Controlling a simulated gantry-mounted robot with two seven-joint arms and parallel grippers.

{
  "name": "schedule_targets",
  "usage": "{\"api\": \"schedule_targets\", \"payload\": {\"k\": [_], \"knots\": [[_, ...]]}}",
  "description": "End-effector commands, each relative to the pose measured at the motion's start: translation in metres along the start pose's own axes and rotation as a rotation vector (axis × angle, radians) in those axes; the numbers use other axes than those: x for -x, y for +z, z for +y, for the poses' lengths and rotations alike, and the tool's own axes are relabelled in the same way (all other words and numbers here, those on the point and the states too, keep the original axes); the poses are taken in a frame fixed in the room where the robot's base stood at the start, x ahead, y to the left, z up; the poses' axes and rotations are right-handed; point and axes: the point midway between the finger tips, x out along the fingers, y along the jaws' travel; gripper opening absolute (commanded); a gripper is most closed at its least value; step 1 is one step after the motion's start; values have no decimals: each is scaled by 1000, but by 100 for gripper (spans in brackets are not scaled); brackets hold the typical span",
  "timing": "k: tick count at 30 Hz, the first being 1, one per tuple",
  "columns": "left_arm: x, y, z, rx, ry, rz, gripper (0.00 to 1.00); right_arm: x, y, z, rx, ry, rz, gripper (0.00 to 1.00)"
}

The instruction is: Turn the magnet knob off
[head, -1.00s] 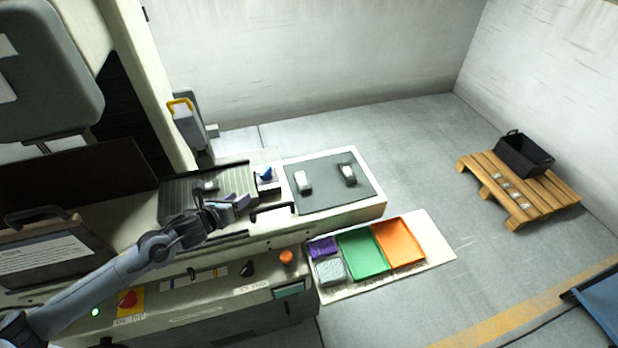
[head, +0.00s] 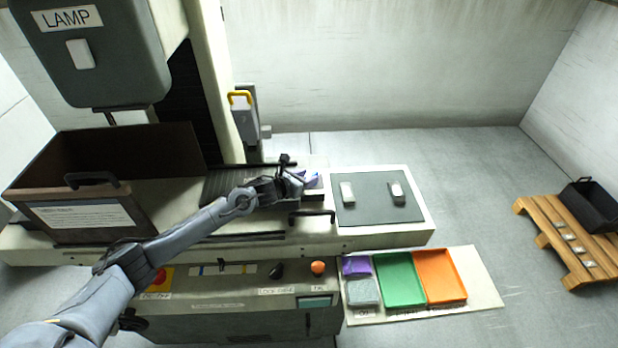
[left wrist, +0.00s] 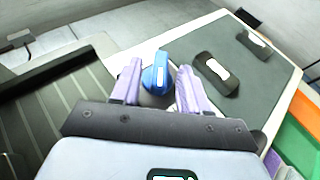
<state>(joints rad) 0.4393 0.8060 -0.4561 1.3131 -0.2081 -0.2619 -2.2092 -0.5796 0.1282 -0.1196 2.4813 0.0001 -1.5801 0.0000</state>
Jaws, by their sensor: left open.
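The blue magnet knob (left wrist: 155,73), with a pale stripe on its grip, stands at the end of the dark ribbed magnet plate (left wrist: 50,115) in the left wrist view. My left gripper (left wrist: 159,67) is open, with one purple finger on each side of the knob. Whether the fingers touch it I cannot tell. In the head view my left gripper (head: 300,180) is over the right end of the ribbed plate and largely hides the knob. My right gripper is not in view.
A grey mat (head: 372,205) with two small pieces lies right of the gripper. A black handle (head: 312,215) is on the bench front. Below are green (head: 398,280) and orange (head: 440,277) trays. A brown open box (head: 75,225) stands at left.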

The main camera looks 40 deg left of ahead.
Motion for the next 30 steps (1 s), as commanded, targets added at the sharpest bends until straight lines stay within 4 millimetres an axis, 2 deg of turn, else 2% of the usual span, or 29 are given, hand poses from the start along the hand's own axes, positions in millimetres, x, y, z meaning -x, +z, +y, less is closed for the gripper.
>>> {"api": "schedule_targets", "payload": {"k": [6, 16, 25, 30], "knots": [[-13, 0, -1, 1, -1, 0, 45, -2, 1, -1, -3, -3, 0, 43], [-14, 0, -1, 0, -2, 0, 45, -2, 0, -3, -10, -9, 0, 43], [-14, 0, -1, 1, -1, 0, 0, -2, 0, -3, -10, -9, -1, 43], [-14, 0, -1, 2, 2, 0, 0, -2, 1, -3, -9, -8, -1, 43]]}}
